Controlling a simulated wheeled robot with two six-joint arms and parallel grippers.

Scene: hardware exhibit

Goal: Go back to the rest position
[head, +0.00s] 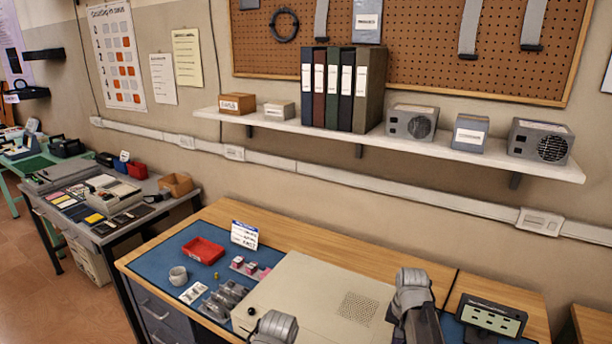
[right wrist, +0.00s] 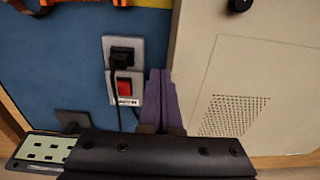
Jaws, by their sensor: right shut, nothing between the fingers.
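My right gripper (right wrist: 160,74) shows in the right wrist view, with its two dark fingers together and nothing between them. It is over the workbench, beside a beige box (right wrist: 252,70) with a perforated grille. A wall-type outlet (right wrist: 124,70) with a black plug and a red switch is just left of the fingers. In the head view, grey links of my arms show at the bottom edge and lower right. My left gripper is not in view.
The beige box (head: 310,290) fills the front middle of the workbench. A socket panel (head: 492,315) stands at right. A wall shelf (head: 290,127) hangs above.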

